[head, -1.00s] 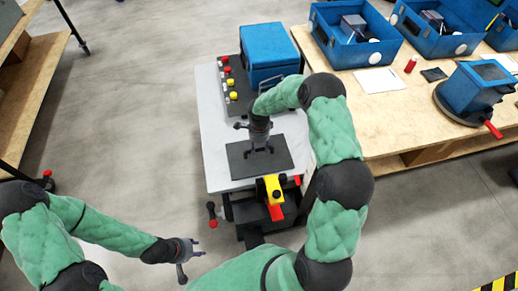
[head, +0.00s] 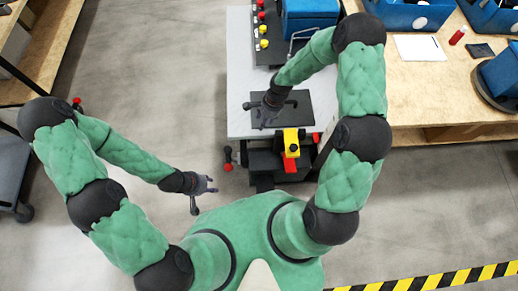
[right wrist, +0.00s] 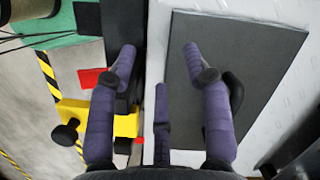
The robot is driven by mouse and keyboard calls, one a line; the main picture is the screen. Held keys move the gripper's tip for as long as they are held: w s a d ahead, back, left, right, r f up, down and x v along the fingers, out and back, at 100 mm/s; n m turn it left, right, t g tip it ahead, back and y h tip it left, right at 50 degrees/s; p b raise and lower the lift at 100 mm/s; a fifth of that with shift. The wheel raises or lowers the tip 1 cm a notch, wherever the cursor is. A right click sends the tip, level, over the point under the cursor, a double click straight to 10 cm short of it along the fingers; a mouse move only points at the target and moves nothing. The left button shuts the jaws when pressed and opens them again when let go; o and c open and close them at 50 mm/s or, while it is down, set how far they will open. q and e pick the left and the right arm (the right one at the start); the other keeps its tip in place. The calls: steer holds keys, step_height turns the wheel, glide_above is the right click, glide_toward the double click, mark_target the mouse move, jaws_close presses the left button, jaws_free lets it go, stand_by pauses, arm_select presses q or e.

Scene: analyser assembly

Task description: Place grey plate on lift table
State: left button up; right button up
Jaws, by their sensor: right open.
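The grey plate (head: 301,106) lies flat on the white top of the lift table (head: 238,78), near its front edge. My right gripper (head: 266,116) is low over the left part of the plate, pointing down. In the right wrist view its fingers (right wrist: 157,52) are spread and empty. One finger overlaps the plate (right wrist: 262,58) in that view; another is past the plate's edge, beside the yellow part. Whether a finger touches the plate cannot be told. My left gripper (head: 211,185) is open and empty over the floor, left of the lift table.
A yellow and red part (head: 291,142) sits at the front of the lift table. A blue box (head: 308,18) and several red and yellow buttons (head: 262,30) are at the back. A wooden bench (head: 437,88) with blue bins stands to the right.

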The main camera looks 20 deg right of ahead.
steer(key=s+a+f+n, duration=0.1)
steer(key=s+a+n, duration=0.2)
steer(key=s, duration=0.3)
steer(key=s+a+f+n, duration=0.2)
steer(key=s+n, duration=0.2)
steer(key=s, duration=0.2)
steer(key=s+a+f+n+y, duration=0.1)
steer(key=s+a+f+n, duration=0.1)
steer(key=s, duration=0.4)
steer(key=shift+a+n, duration=0.85)
steer(key=shift+n, duration=0.15)
